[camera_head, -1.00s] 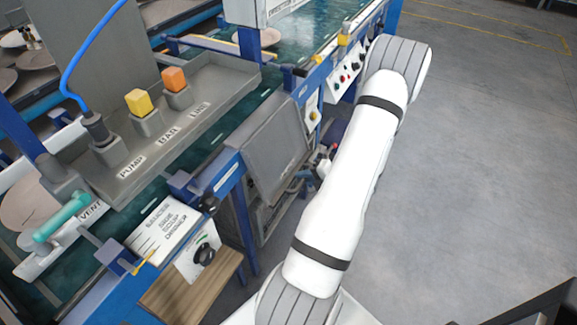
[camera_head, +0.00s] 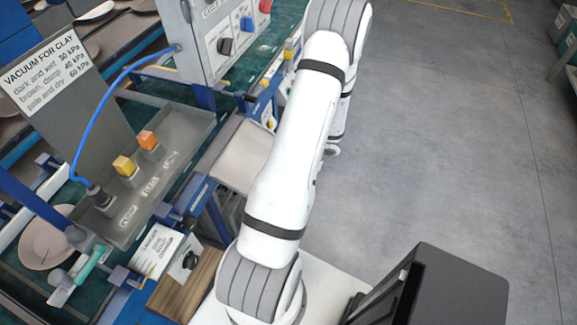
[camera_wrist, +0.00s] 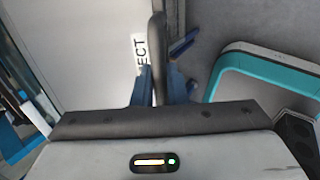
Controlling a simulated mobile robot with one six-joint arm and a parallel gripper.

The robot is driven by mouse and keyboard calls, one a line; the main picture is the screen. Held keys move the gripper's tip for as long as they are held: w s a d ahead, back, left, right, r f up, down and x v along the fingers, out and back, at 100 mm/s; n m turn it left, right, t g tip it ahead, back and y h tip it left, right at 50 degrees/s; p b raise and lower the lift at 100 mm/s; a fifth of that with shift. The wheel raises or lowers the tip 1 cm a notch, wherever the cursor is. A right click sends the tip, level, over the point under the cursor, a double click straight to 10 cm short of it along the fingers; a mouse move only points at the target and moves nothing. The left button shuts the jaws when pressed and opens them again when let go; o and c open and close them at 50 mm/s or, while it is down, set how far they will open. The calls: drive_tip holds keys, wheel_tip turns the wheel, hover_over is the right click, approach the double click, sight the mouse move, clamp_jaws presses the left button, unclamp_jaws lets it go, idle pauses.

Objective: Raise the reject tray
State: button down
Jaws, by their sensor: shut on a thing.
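The reject tray (camera_head: 243,155) is a pale flat panel on the side of the blue-framed conveyor, left of my arm in the head view. It looks close to level there, partly covered by my arm. In the wrist view its pale surface (camera_wrist: 85,50) fills the upper left, with a white label (camera_wrist: 141,62) reading "ECT". My gripper (camera_wrist: 161,75) has its blue fingers on both sides of the tray's dark upright bar or rim (camera_wrist: 157,45) and is shut on it. In the head view my gripper is hidden behind the arm.
A grey control box (camera_head: 225,40) with knobs stands above the conveyor. A grey panel (camera_head: 150,175) with yellow and orange switches and a wooden shelf (camera_head: 187,285) are on the left. The concrete floor (camera_head: 440,130) at right is open.

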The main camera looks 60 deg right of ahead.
wheel_tip(320, 180, up, 8)
drive_tip(key=p, duration=0.5)
drive_tip(key=shift+w+f, duration=0.15)
drive_tip(key=shift+w+a+r+p, duration=0.1)
drive_tip(key=shift+w+r+p, duration=0.15)
drive_tip(key=shift+r+p, duration=0.6)
drive_tip(key=shift+r, duration=0.1)
drive_tip(key=c, duration=1.6)
unclamp_jaws()
drive_tip(key=shift+w, duration=0.15)
drive_tip(key=shift+o, duration=0.3)
drive_tip(key=shift+s+r, duration=0.25)
drive_tip(key=shift+s, duration=0.05)
drive_tip(key=v, duration=0.7)
